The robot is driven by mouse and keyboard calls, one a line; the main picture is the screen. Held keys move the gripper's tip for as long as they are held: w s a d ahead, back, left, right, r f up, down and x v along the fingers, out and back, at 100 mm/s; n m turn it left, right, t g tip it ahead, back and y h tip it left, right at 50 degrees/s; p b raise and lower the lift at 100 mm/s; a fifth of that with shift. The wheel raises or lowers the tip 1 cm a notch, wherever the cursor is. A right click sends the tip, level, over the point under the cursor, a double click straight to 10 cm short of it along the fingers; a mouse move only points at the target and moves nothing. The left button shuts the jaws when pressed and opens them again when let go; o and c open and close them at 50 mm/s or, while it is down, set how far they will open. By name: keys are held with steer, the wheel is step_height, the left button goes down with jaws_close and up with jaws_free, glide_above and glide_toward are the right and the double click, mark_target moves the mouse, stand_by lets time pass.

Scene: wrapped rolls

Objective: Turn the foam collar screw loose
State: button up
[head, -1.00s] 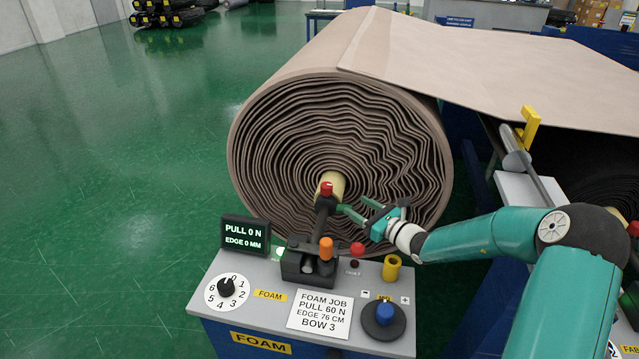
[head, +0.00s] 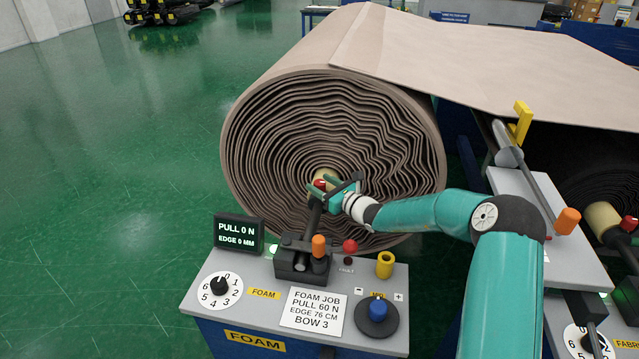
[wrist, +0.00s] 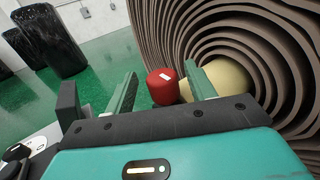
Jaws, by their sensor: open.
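The foam collar screw is a red knob with a white mark (wrist: 162,86), seen in the wrist view between my open fingers. In the head view the red knob (head: 320,184) shows at the roll's centre, partly covered by my gripper (head: 322,187). My gripper, also in the wrist view (wrist: 160,88), is open, with one finger on each side of the knob. I cannot tell whether a finger touches it. The yellowish core (wrist: 222,82) lies behind the right finger. The brown foam roll (head: 270,150) surrounds the core.
A grey FOAM console (head: 220,315) stands in front of the roll, with a dial (head: 219,290), an orange-topped lever (head: 319,246), a red button (head: 350,246) and a blue knob (head: 378,309). A display (head: 238,234) reads PULL 0 N, EDGE 0 MM.

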steer(key=shift+w+a+f, duration=0.1)
steer(key=shift+w+a, duration=0.4)
steer(key=shift+w, duration=0.05)
steer(key=c, duration=1)
steer(key=shift+o, duration=0.2)
steer(key=shift+n+g+y, duration=0.5)
steer(key=shift+g, duration=0.1)
steer(key=n+g+y, duration=0.1)
steer(key=n+g, duration=0.1)
steer(key=g, duration=0.1)
steer(key=n+g+y, duration=0.2)
steer(key=shift+g, duration=0.4)
steer(key=shift+n+g+y, duration=0.6)
steer(key=shift+n+g, duration=0.9)
steer(key=shift+g, duration=0.6)
steer(key=shift+n+g, duration=0.8)
steer(key=shift+g, duration=0.5)
steer(key=o, duration=1)
steer(key=shift+c, duration=0.2)
